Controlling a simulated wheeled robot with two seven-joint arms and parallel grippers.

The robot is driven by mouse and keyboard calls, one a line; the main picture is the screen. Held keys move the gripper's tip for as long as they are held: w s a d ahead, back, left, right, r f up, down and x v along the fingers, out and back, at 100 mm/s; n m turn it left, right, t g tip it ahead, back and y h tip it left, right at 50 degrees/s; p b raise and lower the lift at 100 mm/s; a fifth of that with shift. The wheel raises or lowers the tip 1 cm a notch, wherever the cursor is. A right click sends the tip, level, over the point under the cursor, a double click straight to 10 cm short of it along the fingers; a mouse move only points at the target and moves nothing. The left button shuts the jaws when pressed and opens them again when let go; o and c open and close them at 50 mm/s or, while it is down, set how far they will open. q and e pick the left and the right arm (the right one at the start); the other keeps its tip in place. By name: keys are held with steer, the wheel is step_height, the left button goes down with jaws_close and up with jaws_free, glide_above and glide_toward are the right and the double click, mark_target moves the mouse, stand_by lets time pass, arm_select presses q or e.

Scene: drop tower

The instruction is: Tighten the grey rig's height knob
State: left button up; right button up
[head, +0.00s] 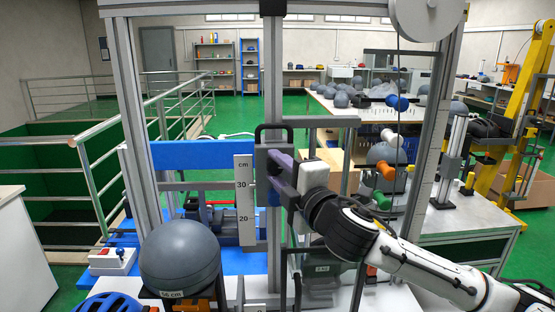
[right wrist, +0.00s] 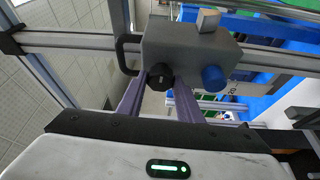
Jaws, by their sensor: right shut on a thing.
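The grey rig (head: 274,90) stands upright in front of me, with a grey carriage block (right wrist: 190,45) on its post. A black knob (right wrist: 161,80) sits on the block's face, with a blue knob (right wrist: 213,78) beside it. My right gripper (head: 273,168) reaches in from the right against the carriage. In the right wrist view its purple fingers (right wrist: 160,92) are on either side of the black knob, shut on it. A white cm scale (head: 243,205) stands left of the carriage. My left gripper is not in view.
A large grey ball-like headform (head: 180,262) stands at the front left, with a blue helmet (head: 108,303) beside it. A small white box with a red button (head: 113,260) is at the left. A bench (head: 460,212) with orange and green knobbed parts stands to the right.

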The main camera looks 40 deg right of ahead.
steer(key=shift+r+n, duration=0.2)
steer(key=shift+n, duration=0.3)
steer(key=o, duration=1)
steer(key=shift+f, duration=0.1)
